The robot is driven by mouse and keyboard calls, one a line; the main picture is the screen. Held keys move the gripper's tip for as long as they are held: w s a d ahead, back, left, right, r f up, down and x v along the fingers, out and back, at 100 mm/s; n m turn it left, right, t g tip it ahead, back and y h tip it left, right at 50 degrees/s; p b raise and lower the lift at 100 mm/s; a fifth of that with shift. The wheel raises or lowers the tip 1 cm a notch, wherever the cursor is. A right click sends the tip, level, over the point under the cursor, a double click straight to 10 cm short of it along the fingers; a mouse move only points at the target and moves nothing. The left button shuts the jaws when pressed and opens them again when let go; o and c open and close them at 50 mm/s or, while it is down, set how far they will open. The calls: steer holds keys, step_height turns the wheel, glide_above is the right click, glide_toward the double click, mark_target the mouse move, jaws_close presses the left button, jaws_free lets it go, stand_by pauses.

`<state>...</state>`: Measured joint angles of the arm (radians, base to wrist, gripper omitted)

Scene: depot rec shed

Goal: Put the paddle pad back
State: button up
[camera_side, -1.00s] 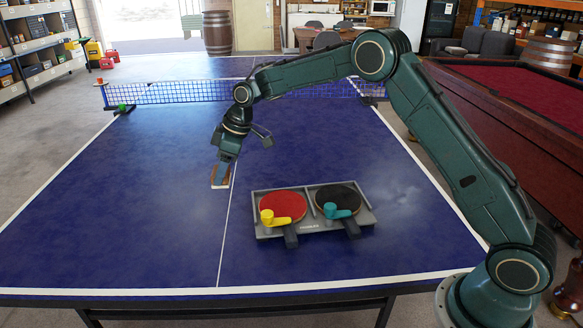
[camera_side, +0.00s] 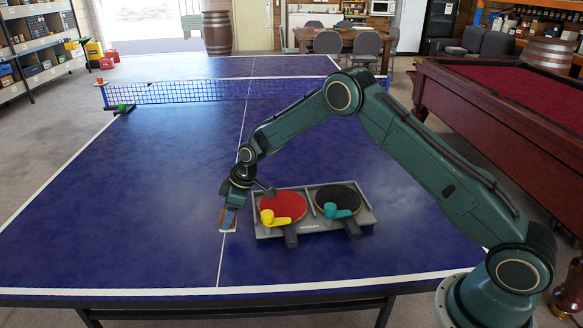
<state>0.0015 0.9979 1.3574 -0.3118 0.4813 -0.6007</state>
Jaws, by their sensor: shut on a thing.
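My gripper (camera_side: 230,214) is shut on a small flat brown block with a pale edge, which looks like the paddle pad (camera_side: 228,226). It is just left of the grey tray (camera_side: 283,232), near the table's white centre line. I cannot tell whether the pad touches the table. The tray has two bays. A red paddle (camera_side: 285,203) with a yellow piece (camera_side: 283,219) over it lies in the left bay. A black paddle (camera_side: 340,194) with a teal piece (camera_side: 334,211) over it lies in the right bay. Both handles point toward the front.
The blue table (camera_side: 120,220) is clear to the left of and in front of the tray. A net (camera_side: 190,91) crosses it farther back, with a small green thing (camera_side: 122,107) at its left end. A red-topped pool table (camera_side: 500,90) stands to the right.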

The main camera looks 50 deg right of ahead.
steer(key=shift+f, duration=0.1)
steer(key=shift+f, duration=2.05)
steer(key=shift+f, duration=0.1)
steer(key=o, duration=1)
steer(key=shift+v, duration=6.1)
